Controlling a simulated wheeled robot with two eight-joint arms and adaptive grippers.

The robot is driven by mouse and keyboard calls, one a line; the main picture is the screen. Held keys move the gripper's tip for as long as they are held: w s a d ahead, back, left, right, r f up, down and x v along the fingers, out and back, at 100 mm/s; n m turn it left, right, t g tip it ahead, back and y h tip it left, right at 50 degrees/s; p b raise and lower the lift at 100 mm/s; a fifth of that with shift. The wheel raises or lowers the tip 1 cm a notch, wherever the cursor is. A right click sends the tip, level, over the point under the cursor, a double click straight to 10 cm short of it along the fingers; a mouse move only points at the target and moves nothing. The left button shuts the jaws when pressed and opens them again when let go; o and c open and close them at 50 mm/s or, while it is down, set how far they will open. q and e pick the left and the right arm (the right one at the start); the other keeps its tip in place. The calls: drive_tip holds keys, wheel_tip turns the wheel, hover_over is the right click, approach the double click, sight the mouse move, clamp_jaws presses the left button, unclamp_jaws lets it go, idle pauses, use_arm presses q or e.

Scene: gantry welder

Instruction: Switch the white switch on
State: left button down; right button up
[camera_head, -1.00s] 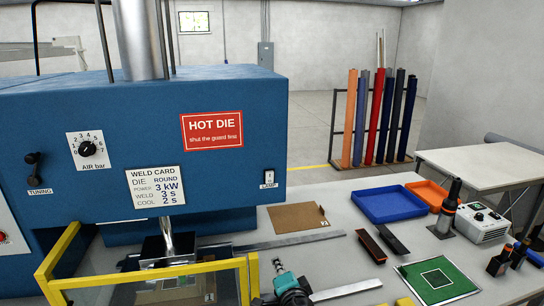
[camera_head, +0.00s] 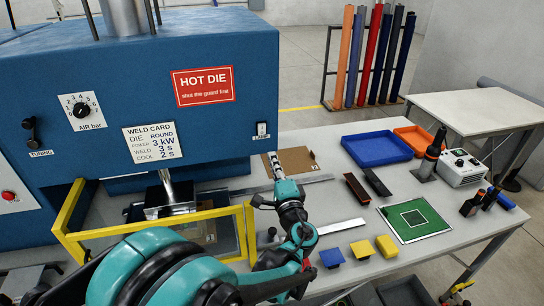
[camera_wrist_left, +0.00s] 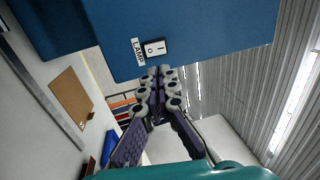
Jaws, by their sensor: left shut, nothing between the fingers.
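The white switch (camera_head: 262,128) is a small rocker on the right end of the blue machine's front, above a small label reading LAMP. In the left wrist view the white switch (camera_wrist_left: 154,48) shows I and O marks, and its label lies beside it. I cannot tell which side is pressed. My left gripper (camera_head: 273,160) is shut and empty, just below the switch in the head view. In the left wrist view its fingertips (camera_wrist_left: 160,70) point at the machine face close to the switch; I cannot tell whether they touch. My right gripper is out of view.
A yellow guard frame (camera_head: 247,230) stands at the machine's front left of my arm. On the table are a brown board (camera_head: 298,158), a blue tray (camera_head: 375,150), an orange tray (camera_head: 415,139) and a green mat (camera_head: 440,222). A dial (camera_head: 81,109) and black TUNING lever (camera_head: 30,130) are farther left.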

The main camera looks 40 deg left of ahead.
sight(262, 128)
use_arm(q)
drive_tip(key=x, duration=1.1)
drive_tip(key=shift+w+a, duration=0.2)
drive_tip(key=shift+a, duration=0.05)
